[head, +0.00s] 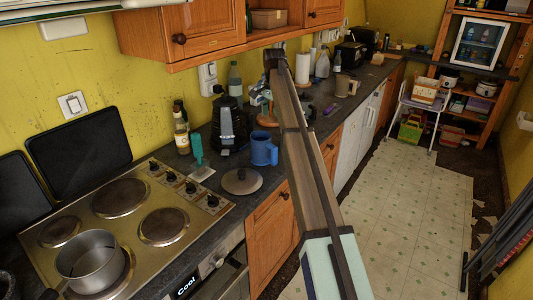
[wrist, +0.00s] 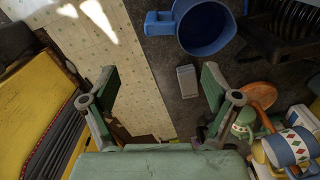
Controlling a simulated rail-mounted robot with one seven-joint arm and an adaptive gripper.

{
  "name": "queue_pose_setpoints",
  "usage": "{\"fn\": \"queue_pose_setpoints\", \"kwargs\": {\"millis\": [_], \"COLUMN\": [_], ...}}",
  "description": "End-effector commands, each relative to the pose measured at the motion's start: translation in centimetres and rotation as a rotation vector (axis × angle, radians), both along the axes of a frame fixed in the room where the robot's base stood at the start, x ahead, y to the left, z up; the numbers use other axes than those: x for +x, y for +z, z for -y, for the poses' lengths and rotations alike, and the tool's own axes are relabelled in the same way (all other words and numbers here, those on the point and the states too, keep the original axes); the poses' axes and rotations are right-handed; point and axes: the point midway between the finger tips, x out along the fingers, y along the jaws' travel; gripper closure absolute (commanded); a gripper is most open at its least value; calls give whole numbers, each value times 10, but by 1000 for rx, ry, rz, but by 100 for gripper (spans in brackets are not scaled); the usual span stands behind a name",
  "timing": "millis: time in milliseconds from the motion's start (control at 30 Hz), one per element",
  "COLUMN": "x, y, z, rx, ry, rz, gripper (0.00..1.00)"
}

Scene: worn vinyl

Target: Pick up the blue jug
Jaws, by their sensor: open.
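The blue jug (head: 264,149) stands on the dark counter, just left of my arm in the head view, with a black coffee maker behind it. In the wrist view the blue jug (wrist: 205,26) is at the top, right of centre, cut by the frame edge, with its handle toward the left. I look down into its round opening. My gripper (wrist: 159,85) is open, its two green fingers apart with nothing held between them. The jug is beyond the fingertips and apart from them. I cannot make out my gripper in the head view.
A black coffee maker (head: 229,122), a pan lid (head: 242,181) and a teal-handled utensil (head: 197,149) surround the jug. A small grey block (wrist: 187,79) lies on the counter. A patterned mug (wrist: 290,146) and other crockery crowd the wrist view's lower right. The tiled floor (head: 415,190) is clear.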

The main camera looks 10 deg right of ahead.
Motion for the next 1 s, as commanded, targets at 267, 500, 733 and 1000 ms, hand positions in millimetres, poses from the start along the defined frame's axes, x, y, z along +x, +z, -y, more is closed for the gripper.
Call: {"fn": "queue_pose_setpoints", "kwargs": {"millis": [267,500,733,1000], "x": [-2,-1,-1,-2], "y": [-54,-85,-93,-123], "z": [0,0,-1,-4], "rx": [0,0,0,0], "ry": [0,0,0,0], "rz": [-1,0,0,-2], "gripper": [12,12,12,12]}}
